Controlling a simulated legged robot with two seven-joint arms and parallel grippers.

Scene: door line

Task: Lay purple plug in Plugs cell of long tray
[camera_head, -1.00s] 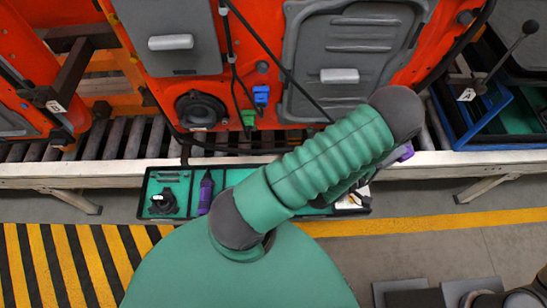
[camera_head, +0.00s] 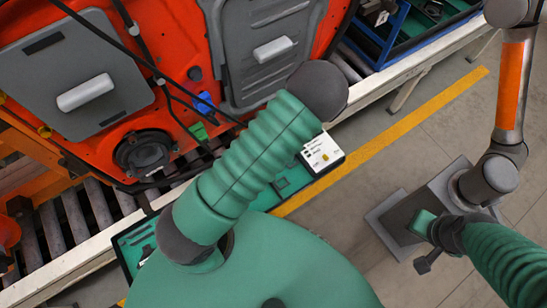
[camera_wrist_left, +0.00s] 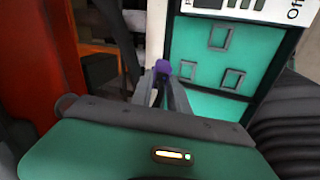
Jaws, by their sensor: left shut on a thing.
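In the left wrist view my left gripper (camera_wrist_left: 166,84) is shut on the purple plug (camera_wrist_left: 162,67). The plug shows as a small purple piece at the fingertips, beside the long tray's edge in the picture. The long tray (camera_wrist_left: 178,47) has a green floor with several raised square outlines (camera_wrist_left: 220,37). In the head view the tray (camera_head: 283,188) lies along the conveyor's near side, and my left arm hides its middle and my left gripper. Which cell is the Plugs cell cannot be read. My right gripper (camera_head: 425,240) is at the right, its fingers unclear.
A white label card (camera_head: 322,152) lies at the tray's right end. Orange door panels (camera_head: 150,40) with a blue clip (camera_head: 202,103) and a green clip (camera_head: 198,131) stand over the rollers. A blue crate (camera_head: 377,45) is at the back. An orange-grey arm (camera_head: 512,90) stands at right.

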